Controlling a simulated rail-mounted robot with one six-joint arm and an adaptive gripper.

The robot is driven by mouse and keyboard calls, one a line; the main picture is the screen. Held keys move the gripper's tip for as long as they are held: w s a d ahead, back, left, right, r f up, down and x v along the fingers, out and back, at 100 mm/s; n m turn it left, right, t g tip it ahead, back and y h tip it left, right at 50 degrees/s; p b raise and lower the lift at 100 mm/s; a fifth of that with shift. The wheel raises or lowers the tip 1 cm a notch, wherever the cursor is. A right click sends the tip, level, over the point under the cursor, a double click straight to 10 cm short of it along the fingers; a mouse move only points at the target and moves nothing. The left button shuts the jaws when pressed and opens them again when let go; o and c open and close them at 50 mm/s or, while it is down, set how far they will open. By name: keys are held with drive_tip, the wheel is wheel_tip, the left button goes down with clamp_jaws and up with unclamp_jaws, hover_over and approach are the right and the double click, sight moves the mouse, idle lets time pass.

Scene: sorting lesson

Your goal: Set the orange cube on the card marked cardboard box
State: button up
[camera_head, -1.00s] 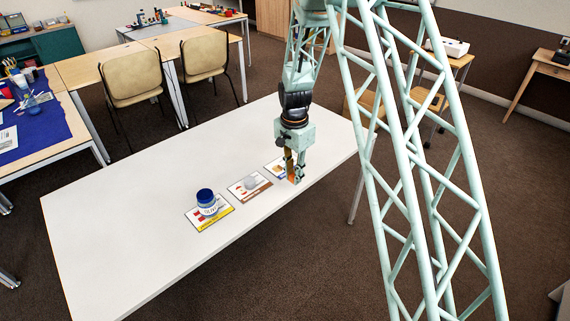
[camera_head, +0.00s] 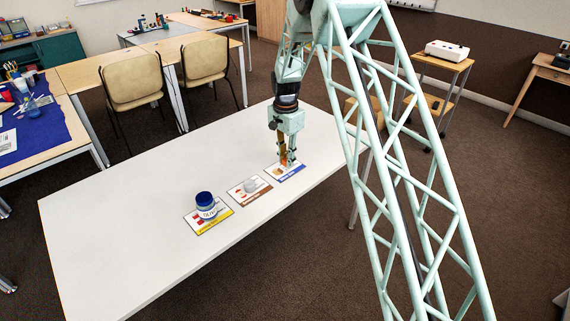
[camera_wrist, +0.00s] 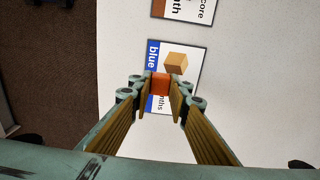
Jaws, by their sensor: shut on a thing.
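My gripper (camera_head: 287,163) is over the card with the blue strip (camera_head: 293,174), the rightmost in the row. In the wrist view the orange cube (camera_wrist: 159,85) is held between the two fingertips (camera_wrist: 160,92). A tan cardboard box shape (camera_wrist: 176,62) shows on this card (camera_wrist: 188,48), just beyond the cube; I cannot tell whether it is printed or solid. The blue strip (camera_wrist: 152,52) with partly hidden lettering runs along the card's left edge. The cube overlaps the card in this view. Whether it touches the card is unclear.
A brown-edged card (camera_head: 240,194) with a greyish shape lies to the left. The white table (camera_head: 120,220) is clear elsewhere. Chairs and other tables stand behind.

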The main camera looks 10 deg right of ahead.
sight(285, 162)
drive_tip(key=shift+w+f, duration=0.1)
drive_tip(key=shift+w, duration=1)
drive_tip(key=shift+w, duration=0.2)
drive_tip(key=shift+w+f+b, duration=0.1)
drive_tip(key=shift+f+b, duration=0.6)
drive_tip(key=shift+f, duration=1.05)
drive_tip(key=shift+f, duration=0.15)
drive_tip(key=o, duration=0.7)
wheel_tip(285, 162, up, 12)
drive_tip(key=p, duration=0.2)
